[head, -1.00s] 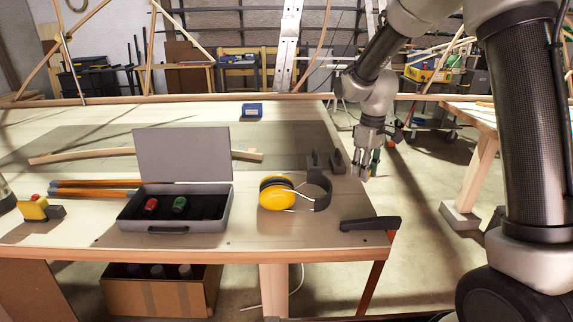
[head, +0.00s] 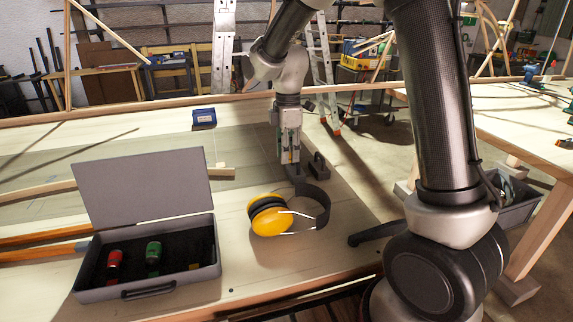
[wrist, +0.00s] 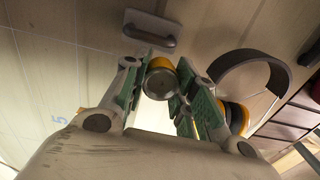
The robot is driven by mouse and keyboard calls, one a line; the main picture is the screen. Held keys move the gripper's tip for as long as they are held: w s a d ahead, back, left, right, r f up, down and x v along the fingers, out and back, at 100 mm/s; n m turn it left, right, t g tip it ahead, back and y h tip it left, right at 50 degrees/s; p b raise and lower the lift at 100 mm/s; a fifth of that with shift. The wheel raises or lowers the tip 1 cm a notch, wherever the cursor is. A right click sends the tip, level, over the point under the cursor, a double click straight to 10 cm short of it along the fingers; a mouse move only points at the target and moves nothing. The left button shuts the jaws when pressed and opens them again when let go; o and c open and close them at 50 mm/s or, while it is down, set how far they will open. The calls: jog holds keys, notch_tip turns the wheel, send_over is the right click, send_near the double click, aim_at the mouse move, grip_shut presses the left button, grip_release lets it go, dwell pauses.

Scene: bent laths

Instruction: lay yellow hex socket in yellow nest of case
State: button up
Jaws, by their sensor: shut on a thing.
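My gripper (head: 289,160) is over the table's right part, beyond the earmuffs. In the wrist view my gripper (wrist: 163,78) is shut on the yellow hex socket (wrist: 160,81), whose round grey end faces the camera. The grey case (head: 150,285) stands open at the front left of the table, lid upright, apart from my gripper. A red socket (head: 114,262) and a green socket (head: 153,254) are in its dark insert. A small yellow patch (head: 195,267) shows at the insert's right; it looks like the yellow nest.
Yellow earmuffs (head: 271,217) with a dark band lie between the case and my gripper. A dark handled block (head: 318,166) stands close right of my gripper. A blue box (head: 204,117) is farther back. A dark clamp handle (head: 375,233) is at the table's right edge.

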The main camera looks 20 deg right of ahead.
jog(key=shift+f, duration=1.85)
jog(key=shift+f, duration=0.1)
jog(key=shift+f, duration=0.35)
jog(key=o, duration=1)
jog(key=shift+o, duration=0.2)
notch_tip(320, 180, up, 12)
jog(key=shift+d+r, duration=0.1)
jog(key=shift+r, duration=0.45)
